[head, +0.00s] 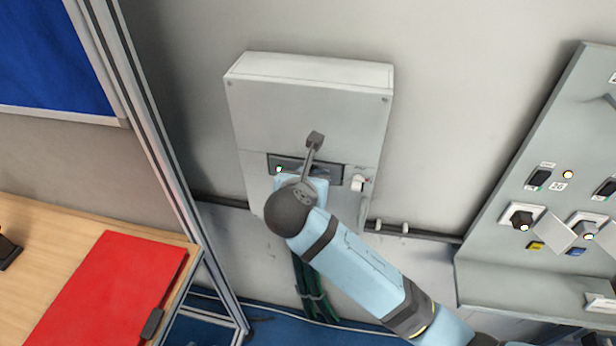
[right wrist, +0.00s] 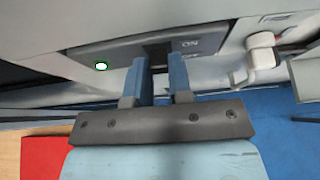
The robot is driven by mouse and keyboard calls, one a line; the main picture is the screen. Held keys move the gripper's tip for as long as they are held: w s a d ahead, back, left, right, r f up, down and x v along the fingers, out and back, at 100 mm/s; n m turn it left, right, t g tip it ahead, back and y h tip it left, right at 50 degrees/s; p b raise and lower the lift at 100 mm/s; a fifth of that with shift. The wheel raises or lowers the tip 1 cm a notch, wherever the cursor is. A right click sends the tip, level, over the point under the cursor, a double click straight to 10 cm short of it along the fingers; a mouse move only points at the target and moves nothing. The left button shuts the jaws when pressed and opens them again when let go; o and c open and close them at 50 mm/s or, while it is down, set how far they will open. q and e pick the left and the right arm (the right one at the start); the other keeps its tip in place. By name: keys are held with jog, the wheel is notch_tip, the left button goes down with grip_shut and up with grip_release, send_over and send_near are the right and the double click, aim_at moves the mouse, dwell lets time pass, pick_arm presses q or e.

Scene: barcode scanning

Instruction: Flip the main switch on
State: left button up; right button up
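The main switch is a grey lever (head: 313,150) on a grey wall box (head: 300,115). In the head view its handle points up, above a dark switch plate (head: 334,175). A green light (head: 278,170) glows at the plate's left; it also shows in the right wrist view (right wrist: 101,66). An ON label (right wrist: 188,43) is readable there. My right gripper (right wrist: 161,68) is just in front of the plate, its two blue fingers apart with a gap between them. My wrist hides the fingers in the head view. I cannot tell whether they touch the lever. My left gripper is not in view.
A white knob (head: 358,183) sits right of the plate and is near the fingers in the right wrist view (right wrist: 262,55). A sloped control panel (head: 500,265) stands at the right. A wooden desk (head: 40,218) with a red folder (head: 110,285) is at the left.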

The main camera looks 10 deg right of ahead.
jog(key=o, duration=0.4)
jog(key=b+v, duration=0.1)
jog(key=v, duration=1.3)
jog(key=shift+w+b, duration=0.1)
jog(key=shift+b, duration=0.2)
